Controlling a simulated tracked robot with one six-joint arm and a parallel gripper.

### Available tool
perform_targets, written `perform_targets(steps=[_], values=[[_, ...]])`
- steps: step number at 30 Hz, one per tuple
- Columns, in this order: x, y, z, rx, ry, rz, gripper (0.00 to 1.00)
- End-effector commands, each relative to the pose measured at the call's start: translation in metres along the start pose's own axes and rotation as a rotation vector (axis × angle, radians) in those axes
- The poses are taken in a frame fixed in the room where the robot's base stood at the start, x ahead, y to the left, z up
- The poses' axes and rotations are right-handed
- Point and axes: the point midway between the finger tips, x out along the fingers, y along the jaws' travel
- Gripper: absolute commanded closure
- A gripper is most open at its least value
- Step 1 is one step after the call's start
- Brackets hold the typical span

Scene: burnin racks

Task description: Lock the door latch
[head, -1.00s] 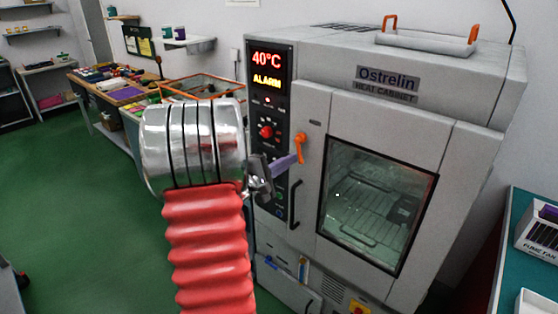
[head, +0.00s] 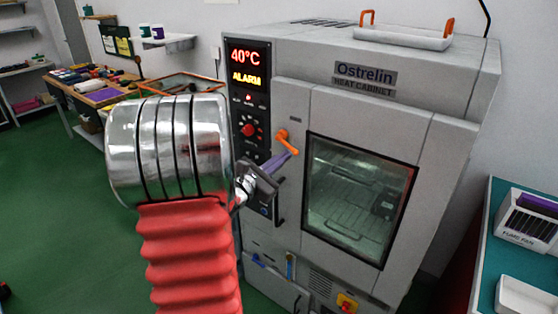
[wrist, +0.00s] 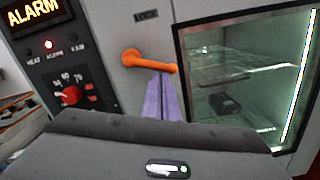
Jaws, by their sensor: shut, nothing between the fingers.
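The orange door latch (head: 287,142) is on the front of the grey heat cabinet (head: 345,110), left of the window. Its lever slants down to the right from its pivot in the head view. In the wrist view the latch (wrist: 150,62) points right, nearly level. My gripper (head: 287,156) has purple fingers, shut with nothing between them. In the wrist view the fingertips (wrist: 161,74) are just under the lever's free end and appear to touch it. The latch's catch is not clearly visible.
The control panel (head: 250,110) shows 40°C and ALARM, close left of the latch. A black door handle (head: 281,203) is below it. A teal bench (head: 482,280) with white trays stands at right. Green floor (head: 60,190) is open at left.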

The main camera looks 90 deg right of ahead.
Motion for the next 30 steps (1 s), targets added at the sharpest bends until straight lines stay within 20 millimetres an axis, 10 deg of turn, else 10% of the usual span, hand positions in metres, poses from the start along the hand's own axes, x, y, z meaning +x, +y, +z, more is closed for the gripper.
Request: perform_targets(steps=[10,30], values=[[0.001,-0.005,0.016,-0.279,-0.001,0.012,1.0],[0.002,-0.006,0.023,-0.281,0.0,0.011,1.0]])
